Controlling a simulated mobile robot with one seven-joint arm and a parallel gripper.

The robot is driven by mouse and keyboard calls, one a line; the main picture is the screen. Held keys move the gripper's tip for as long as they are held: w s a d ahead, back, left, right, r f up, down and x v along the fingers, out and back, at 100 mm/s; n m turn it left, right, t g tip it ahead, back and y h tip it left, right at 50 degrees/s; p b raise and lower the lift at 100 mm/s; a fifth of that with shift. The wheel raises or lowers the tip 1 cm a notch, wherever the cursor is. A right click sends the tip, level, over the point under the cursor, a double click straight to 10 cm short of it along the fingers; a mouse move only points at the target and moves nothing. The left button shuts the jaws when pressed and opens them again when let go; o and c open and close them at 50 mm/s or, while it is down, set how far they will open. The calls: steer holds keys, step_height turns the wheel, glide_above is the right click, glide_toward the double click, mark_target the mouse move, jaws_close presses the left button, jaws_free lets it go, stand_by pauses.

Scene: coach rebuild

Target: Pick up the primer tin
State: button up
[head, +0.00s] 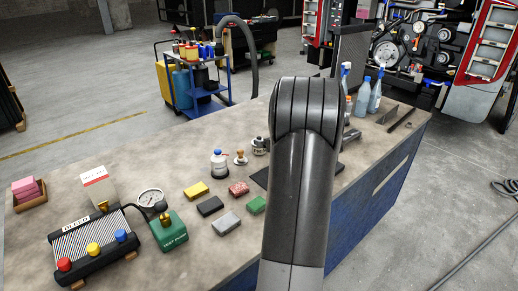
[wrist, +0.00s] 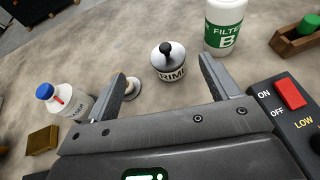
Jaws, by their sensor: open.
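The primer tin (wrist: 168,65) is a small round silver tin with a black knob on its lid and a partly visible label starting "PRIM". It stands upright on the bench in the wrist view. It also appears as a small metallic tin (head: 260,146) just left of my arm in the head view. My gripper (wrist: 163,70) is open, with one finger to the left and one to the right in the wrist view. The tin shows between and slightly beyond the fingertips, not gripped. In the head view my gripper is hidden behind my arm.
A white-and-green filter canister (wrist: 224,22) stands beyond the right finger. A switch box (wrist: 285,105) is at right. Bare bench (head: 120,165) lies left of the tin.

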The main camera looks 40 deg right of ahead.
steer(key=f, duration=0.5)
steer(key=shift+w, duration=0.25)
steer(key=x, duration=0.4)
steer(key=shift+w+d+f, duration=0.1)
steer(key=shift+w+f, duration=0.1)
steer(key=shift+w, duration=0.05)
steer(key=shift+d+x, duration=0.15)
steer(key=shift+x, duration=1.25)
steer(key=shift+d+x, duration=0.2)
steer(key=shift+x, duration=1.25)
steer(key=shift+s, duration=0.1)
steer(key=shift+c, duration=0.2)
steer(key=c, duration=1.7)
